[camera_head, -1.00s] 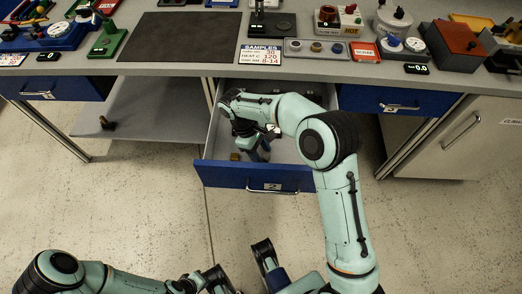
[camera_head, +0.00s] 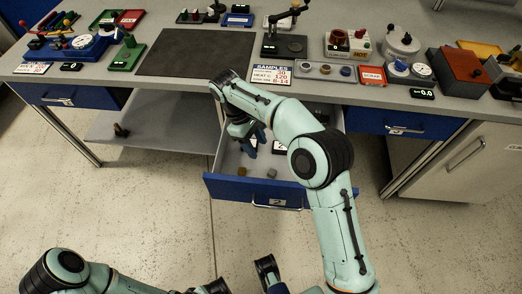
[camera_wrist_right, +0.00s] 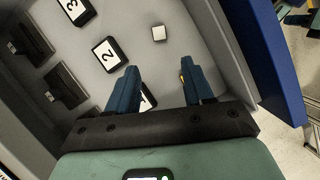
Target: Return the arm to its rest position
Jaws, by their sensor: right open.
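My right gripper (camera_head: 247,140) is over the open drawer marked 2 (camera_head: 235,188), at the front of the bench. In the right wrist view its two blue fingers (camera_wrist_right: 160,88) are spread apart with nothing between them. A small pale grey block (camera_head: 272,171) lies on the drawer floor, clear of the fingers; a pale block also shows in the wrist view (camera_wrist_right: 158,33). A brown block (camera_head: 241,170) lies left of the grey one in the head view. My left arm (camera_head: 105,280) is low at the left; its gripper end (camera_head: 215,288) is cut by the bottom edge.
The drawer holds numbered black-edged pieces, such as the 2 card (camera_wrist_right: 107,54) and 3 card (camera_wrist_right: 76,10). The drawer's blue front (camera_wrist_right: 277,65) is close to the right gripper. A samples sign (camera_head: 271,74) and several devices stand on the bench (camera_head: 165,83) above.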

